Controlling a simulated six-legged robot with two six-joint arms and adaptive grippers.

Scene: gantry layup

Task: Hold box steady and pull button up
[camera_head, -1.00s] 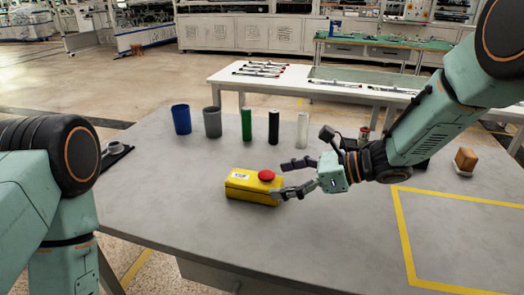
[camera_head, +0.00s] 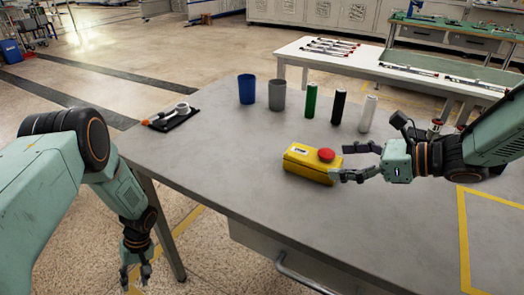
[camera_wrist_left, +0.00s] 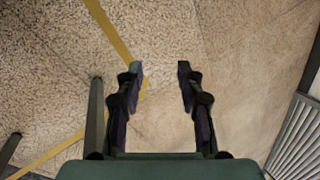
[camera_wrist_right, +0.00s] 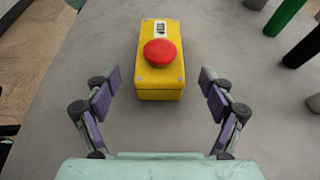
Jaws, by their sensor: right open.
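A yellow box (camera_head: 302,165) with a red mushroom button (camera_head: 326,155) on its right end lies on the grey table. In the right wrist view the yellow box (camera_wrist_right: 160,85) and the red button (camera_wrist_right: 160,53) sit ahead of the fingertips, centred between them. My right gripper (camera_head: 352,162) is open beside the box's button end, with no clear grip on it. My left gripper (camera_head: 136,279) hangs low over the floor, off the table's left edge. In the left wrist view its fingers (camera_wrist_left: 160,68) are apart with only floor between them.
A blue cup (camera_head: 246,89), a grey cup (camera_head: 277,95) and green (camera_head: 311,101), black (camera_head: 338,107) and white (camera_head: 368,113) cylinders stand behind the box. A black tray (camera_head: 172,118) holds a white object at the table's left corner. Table left of the box is clear.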

